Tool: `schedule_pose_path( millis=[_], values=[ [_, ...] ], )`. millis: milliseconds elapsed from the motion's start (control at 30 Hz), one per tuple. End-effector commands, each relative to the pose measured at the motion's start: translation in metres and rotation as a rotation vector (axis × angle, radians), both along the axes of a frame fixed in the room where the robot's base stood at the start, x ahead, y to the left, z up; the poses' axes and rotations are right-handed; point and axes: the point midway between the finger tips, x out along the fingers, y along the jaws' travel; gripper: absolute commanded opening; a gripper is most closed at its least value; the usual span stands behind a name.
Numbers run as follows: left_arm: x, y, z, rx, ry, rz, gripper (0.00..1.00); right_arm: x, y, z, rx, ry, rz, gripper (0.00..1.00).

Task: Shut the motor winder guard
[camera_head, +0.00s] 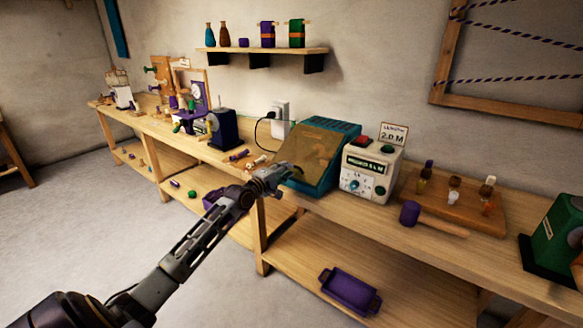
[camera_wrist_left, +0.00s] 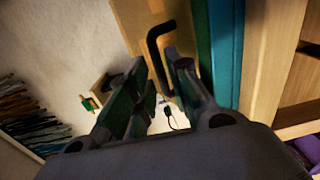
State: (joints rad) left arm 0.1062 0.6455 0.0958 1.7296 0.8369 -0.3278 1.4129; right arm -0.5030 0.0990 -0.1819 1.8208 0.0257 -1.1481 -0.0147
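The motor winder is a teal box (camera_head: 345,133) on the bench, left of a white control unit. Its guard, an amber see-through panel (camera_head: 312,150), slopes across the front; I cannot tell how far it stands open. My left gripper (camera_head: 284,171) is at the guard's lower left edge. In the left wrist view the amber panel (camera_wrist_left: 133,22) lies beside the teal edge (camera_wrist_left: 226,55). A black bar handle (camera_wrist_left: 153,52) shows at the tips of my left gripper (camera_wrist_left: 166,62). Its fingers are apart, not visibly closed on the handle. My right gripper is out of view.
The white control unit (camera_head: 369,170) stands close right of the winder. A purple-headed mallet (camera_head: 410,213) and a wooden board (camera_head: 455,205) with small bottles lie further right. A small purple and black machine (camera_head: 222,130) stands left. A purple tray (camera_head: 350,290) is on the lower shelf.

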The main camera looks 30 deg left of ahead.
Motion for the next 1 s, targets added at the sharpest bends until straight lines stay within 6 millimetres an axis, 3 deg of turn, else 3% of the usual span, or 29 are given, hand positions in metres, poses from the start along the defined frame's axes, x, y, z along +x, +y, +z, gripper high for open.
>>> schedule_pose_path(
  millis=[600, 1000],
  values=[
    [0.038, -0.003, -0.001, 0.001, -0.001, 0.000, 0.19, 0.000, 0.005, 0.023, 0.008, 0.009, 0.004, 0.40],
    [0.045, -0.004, -0.001, 0.002, 0.000, 0.000, 0.19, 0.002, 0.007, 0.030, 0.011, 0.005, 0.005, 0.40]
  ],
)
